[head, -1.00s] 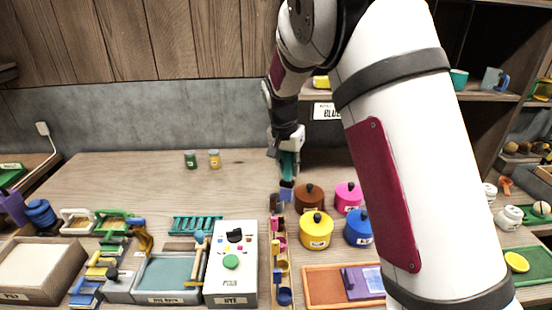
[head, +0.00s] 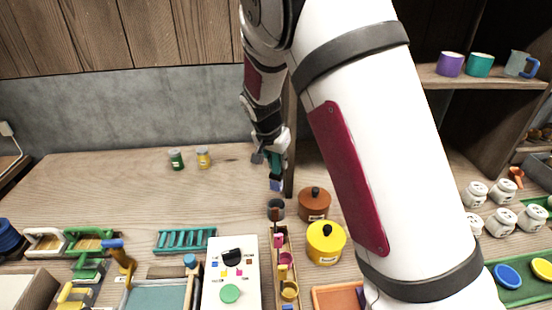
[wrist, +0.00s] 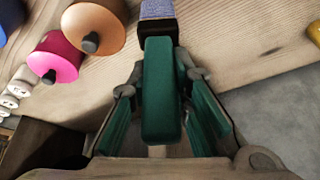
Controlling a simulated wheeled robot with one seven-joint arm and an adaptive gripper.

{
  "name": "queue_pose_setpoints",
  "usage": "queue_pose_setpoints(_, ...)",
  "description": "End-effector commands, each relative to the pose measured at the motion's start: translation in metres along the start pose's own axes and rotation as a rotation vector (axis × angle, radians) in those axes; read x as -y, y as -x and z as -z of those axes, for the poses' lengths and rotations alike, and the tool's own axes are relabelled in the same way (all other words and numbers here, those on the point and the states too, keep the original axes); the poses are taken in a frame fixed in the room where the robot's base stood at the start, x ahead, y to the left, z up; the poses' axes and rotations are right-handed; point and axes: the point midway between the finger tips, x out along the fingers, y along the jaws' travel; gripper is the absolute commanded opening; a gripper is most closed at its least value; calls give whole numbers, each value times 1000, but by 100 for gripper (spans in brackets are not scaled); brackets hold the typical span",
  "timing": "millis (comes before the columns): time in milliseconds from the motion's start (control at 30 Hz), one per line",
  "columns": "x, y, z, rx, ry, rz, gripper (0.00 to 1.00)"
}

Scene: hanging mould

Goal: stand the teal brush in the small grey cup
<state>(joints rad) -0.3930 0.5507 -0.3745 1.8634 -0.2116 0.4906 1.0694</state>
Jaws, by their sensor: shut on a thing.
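My gripper (head: 271,156) is shut on the teal brush (head: 276,166), holding it roughly upright with its blue bristles downward. In the wrist view the brush's teal handle (wrist: 162,92) lies between the two fingers, with a dark collar and bluish bristles at the top edge. The small grey cup (head: 276,209) stands on the table below the bristles in the head view, with a gap between them in the picture. Whether the brush is directly over the cup in depth I cannot tell. The cup does not show clearly in the wrist view.
A brown lidded pot (head: 313,205) stands close right of the cup, with a yellow pot (head: 326,243) nearer. A narrow wooden tray (head: 267,294) of small items lies in front of the cup. A white control box (head: 232,285) is at left.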

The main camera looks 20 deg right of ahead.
Motion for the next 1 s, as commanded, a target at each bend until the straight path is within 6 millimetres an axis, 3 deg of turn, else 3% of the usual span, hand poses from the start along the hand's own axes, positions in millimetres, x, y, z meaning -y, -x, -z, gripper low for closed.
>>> queue_pose_setpoints(1000, -2, -63, -26, -2, 1, -1, 0)
